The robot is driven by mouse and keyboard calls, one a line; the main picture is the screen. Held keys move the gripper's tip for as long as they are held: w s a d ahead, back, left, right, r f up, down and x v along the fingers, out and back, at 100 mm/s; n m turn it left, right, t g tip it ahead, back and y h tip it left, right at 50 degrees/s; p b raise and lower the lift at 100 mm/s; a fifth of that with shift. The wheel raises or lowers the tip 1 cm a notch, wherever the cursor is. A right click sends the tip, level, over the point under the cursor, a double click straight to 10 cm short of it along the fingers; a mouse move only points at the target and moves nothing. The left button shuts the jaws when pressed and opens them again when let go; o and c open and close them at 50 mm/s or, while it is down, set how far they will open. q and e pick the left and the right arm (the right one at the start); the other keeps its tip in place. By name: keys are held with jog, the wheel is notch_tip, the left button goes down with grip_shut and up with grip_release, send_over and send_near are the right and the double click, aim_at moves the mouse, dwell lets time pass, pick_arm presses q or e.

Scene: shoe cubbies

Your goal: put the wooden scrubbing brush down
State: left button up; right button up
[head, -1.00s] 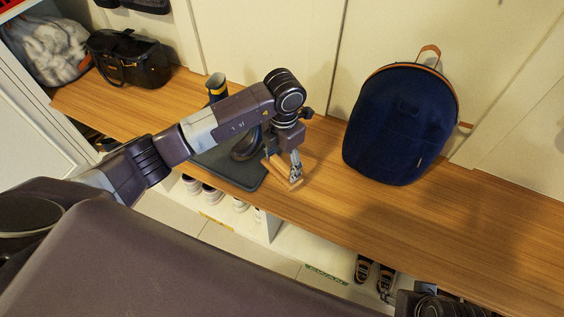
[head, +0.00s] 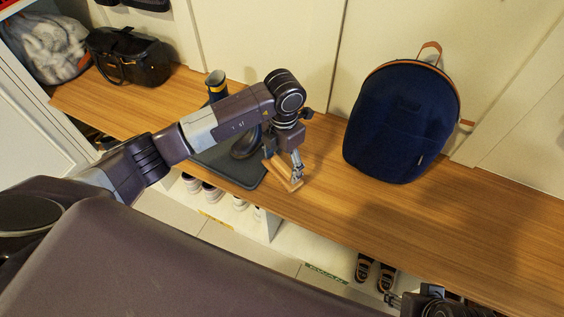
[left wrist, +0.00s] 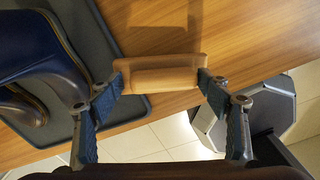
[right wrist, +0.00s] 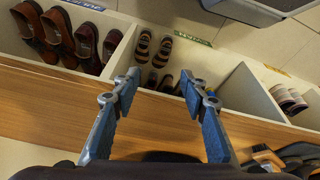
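The wooden scrubbing brush (head: 283,175) is a light brown block near the front edge of the wooden bench (head: 330,195), just right of a dark mat. My left gripper (head: 291,172) is shut on it. In the left wrist view the brush (left wrist: 160,74) spans between the two fingertips, touching both, with a shadow on the bench beyond it. I cannot tell the exact height of the brush over the bench. My right gripper (right wrist: 160,80) is open and empty, in front of the shoe cubbies; it shows only partly in the head view (head: 392,300).
A navy backpack (head: 402,125) stands on the bench to the right. The dark mat (head: 240,176) bears a dark shoe (head: 246,143), partly hidden by my arm. A black handbag (head: 128,58) sits at the far left. Shoes (right wrist: 152,48) fill cubbies below. Bench between brush and backpack is clear.

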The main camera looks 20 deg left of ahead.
aim_at(283, 163)
pick_arm(q)
jog(key=shift+o, duration=0.5)
jog(key=shift+r, duration=0.1)
pick_arm(e)
jog(key=shift+w, duration=0.25)
pick_arm(q)
notch_tip(283, 163, up, 2)
jog(key=shift+w+r+p, duration=0.15)
jog(key=shift+r+p, duration=0.1)
jog(key=shift+p, duration=0.45)
notch_tip(283, 163, up, 10)
jog(key=p, duration=0.1)
jog(key=shift+r, duration=0.25)
pick_arm(e)
notch_tip(283, 163, down, 10)
jog(key=shift+w+a, duration=0.2)
jog(key=shift+w, duration=0.2)
pick_arm(q)
jog(key=shift+d, duration=0.1)
